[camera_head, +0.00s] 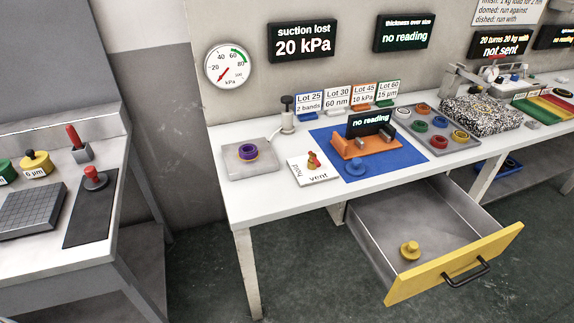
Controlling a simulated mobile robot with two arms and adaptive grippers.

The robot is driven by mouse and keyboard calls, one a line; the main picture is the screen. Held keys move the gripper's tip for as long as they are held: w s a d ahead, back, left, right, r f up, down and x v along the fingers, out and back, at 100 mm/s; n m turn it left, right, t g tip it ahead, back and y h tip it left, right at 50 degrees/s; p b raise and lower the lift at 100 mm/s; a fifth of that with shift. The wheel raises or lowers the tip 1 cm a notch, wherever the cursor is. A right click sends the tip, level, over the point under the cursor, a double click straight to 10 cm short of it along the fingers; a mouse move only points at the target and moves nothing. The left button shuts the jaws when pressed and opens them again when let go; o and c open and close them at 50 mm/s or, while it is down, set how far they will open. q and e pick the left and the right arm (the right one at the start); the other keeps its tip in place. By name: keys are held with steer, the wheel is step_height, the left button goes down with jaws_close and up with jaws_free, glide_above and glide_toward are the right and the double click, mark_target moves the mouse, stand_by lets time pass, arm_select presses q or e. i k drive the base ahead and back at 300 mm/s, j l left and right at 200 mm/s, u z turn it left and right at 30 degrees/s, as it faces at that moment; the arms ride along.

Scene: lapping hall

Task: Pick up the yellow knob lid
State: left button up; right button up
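A yellow knob lid (409,250), a round yellow disc with a small knob on top, lies on the floor of the open drawer (455,216), near its front left corner. Another yellow round piece (37,163) with a dark knob stands on the left bench behind a "6 µm" label. Neither of my grippers shows in the head view.
The drawer has a yellow front (455,264) with a black handle and sticks out below the white bench (285,196). A blue mat (371,168) with an orange fixture, a hold/vent valve (313,161) and a grey tray of coloured rings (430,128) occupy the bench.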

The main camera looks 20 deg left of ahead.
mark_target(410, 250)
steer(key=l+u, duration=0.1)
steer(key=u, duration=0.55)
steer(key=l+u, duration=0.35)
steer(key=l, duration=0.35)
steer(key=l+u, duration=0.4)
steer(key=l, duration=0.3)
steer(key=k+l+u, duration=0.15)
steer(key=l+u, duration=0.2)
steer(key=l, duration=0.35)
